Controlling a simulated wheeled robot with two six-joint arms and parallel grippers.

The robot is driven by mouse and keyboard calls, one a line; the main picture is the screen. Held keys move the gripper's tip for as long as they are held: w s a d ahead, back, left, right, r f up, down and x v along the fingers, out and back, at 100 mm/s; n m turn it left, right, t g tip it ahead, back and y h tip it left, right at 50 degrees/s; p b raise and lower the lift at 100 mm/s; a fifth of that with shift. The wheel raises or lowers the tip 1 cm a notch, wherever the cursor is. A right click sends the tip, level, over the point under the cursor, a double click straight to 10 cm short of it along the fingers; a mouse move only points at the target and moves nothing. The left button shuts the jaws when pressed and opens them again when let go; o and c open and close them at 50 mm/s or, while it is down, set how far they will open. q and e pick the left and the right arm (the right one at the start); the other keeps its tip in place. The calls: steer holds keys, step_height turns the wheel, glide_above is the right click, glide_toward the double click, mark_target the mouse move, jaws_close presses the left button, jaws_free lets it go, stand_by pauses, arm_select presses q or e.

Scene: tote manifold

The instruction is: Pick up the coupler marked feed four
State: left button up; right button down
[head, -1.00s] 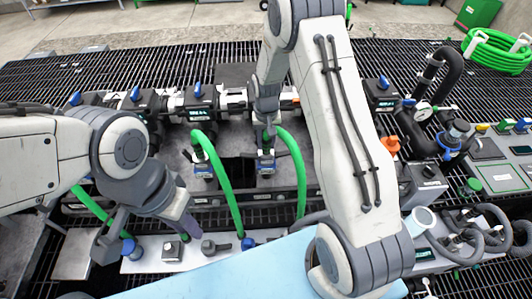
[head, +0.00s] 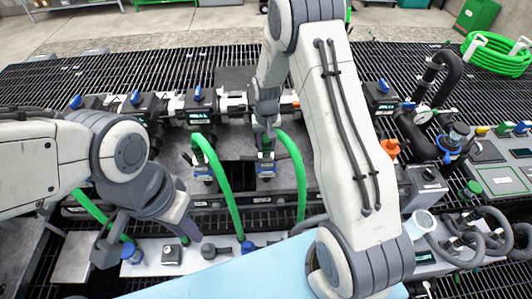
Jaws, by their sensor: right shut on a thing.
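My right gripper (head: 265,118) reaches down at the middle and is shut on the top of a coupler (head: 265,157) with a green hose and a blue-and-white lower part. The coupler is upright at the front of the manifold; its marking is too small to read. A similar coupler (head: 202,172) with a green hose stands to its left, with no gripper on it. My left gripper (head: 149,244) is at the lower left, its fingers spread wide and empty, above a pale plate with fittings.
A row of black valve blocks with blue handles (head: 197,94) runs behind the couplers. The pale plate carries a blue fitting (head: 131,253) and a black box (head: 172,252). A light blue panel (head: 225,278) lies in front. Green hoses arch down between my arms. Grey hoses and a control panel crowd the right.

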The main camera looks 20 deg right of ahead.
steer(key=shift+w+r, duration=0.1)
steer(key=shift+r, duration=0.5)
steer(key=r, duration=0.2)
steer(key=d+r+b, duration=0.1)
steer(key=shift+s+d+r, duration=0.1)
steer(key=shift+s+r, duration=0.2)
steer(key=shift+s, duration=0.05)
steer(key=s+d+r+b, duration=0.1)
steer(key=s+d+r, duration=0.4)
steer(key=d, duration=0.3)
steer(key=shift+s+d+r, duration=0.3)
steer(key=shift+d+r, duration=0.1)
steer(key=shift+r, duration=0.2)
